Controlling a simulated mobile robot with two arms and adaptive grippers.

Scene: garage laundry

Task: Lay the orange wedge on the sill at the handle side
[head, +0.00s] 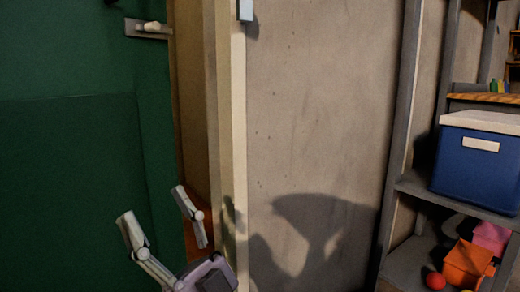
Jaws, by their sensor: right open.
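A green door (70,150) fills the left, with its handle (150,29) near its right edge at the top. A pale door frame (229,120) stands right of it. My right gripper (152,204) is open at the bottom, in front of the door's handle-side edge, with nothing visible between its fingers. A dark orange-brown patch (203,217) shows behind the right finger, low between door and frame. I cannot tell whether it is the wedge, the sill or the floor. No clear wedge shape shows. My left gripper is not in view.
A bare plaster wall (320,120) with shadows on it lies right of the frame. A grey shelf unit (405,183) at the right holds a blue box (475,170) with a white lid. Below are an orange bin (465,262), a pink thing (491,237) and a red ball (435,281).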

